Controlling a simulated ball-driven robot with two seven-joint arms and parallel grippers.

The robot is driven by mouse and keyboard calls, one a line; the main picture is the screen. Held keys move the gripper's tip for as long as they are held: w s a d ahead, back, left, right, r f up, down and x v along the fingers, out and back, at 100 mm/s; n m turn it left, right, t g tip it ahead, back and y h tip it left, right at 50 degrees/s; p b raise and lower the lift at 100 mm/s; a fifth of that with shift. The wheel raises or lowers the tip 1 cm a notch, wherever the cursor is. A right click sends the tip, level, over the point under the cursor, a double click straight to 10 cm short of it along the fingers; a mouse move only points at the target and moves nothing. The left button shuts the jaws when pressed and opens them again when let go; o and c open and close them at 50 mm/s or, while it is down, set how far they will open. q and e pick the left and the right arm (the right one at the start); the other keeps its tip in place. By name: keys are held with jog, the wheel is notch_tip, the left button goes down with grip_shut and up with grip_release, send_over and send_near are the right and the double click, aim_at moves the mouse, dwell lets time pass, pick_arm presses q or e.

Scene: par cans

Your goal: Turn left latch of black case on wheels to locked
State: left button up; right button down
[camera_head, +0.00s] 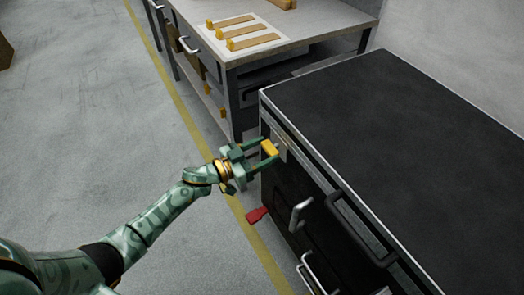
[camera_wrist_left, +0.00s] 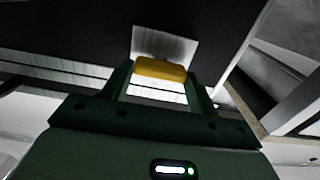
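The black case (camera_head: 400,95) stands at the right, with a dark top and pale metal edges. Its left latch has a yellow handle (camera_head: 269,148) on a grey plate near the far end of the front face. My left gripper (camera_head: 266,153) is at this latch, with one finger on each side of the yellow handle. In the left wrist view the yellow handle (camera_wrist_left: 160,69) fills the gap between the fingertips, in front of the grey plate (camera_wrist_left: 165,45). The fingers appear to touch its ends. My right gripper is not in view.
A black handle (camera_head: 358,225) and metal handles (camera_head: 299,213) stick out from the case front. A red piece (camera_head: 257,214) juts out low beside it. A workbench (camera_head: 290,40) with yellow-ended wooden pieces stands behind.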

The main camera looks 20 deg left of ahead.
pick_arm(q)
jog(key=c, duration=0.4)
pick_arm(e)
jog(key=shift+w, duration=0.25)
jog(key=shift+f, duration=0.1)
